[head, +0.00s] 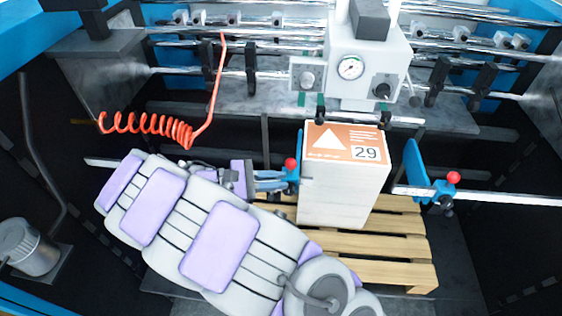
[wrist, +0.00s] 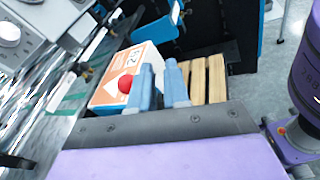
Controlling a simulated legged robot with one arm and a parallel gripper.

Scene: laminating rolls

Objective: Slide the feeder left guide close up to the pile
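The pile (head: 340,195) is a tall white stack with an orange label on top reading 29. It also shows in the wrist view (wrist: 112,99). The feeder left guide (head: 293,180) is a blue plate with a red knob, at the pile's left side; I cannot tell whether it touches the pile. My gripper (head: 284,181) reaches from the left, its blue fingertips at the guide's outer side. In the wrist view my gripper (wrist: 161,66) has its two fingers apart with a narrow gap. The red knob (wrist: 126,85) shows beside them; the guide plate is mostly hidden there.
The pile stands on a wooden pallet (head: 390,272). The right guide (head: 415,165), blue with a red knob, hangs on a metal bar (head: 510,198), apart from the pile. A gauge box (head: 365,68) and a coiled red hose (head: 150,124) lie above.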

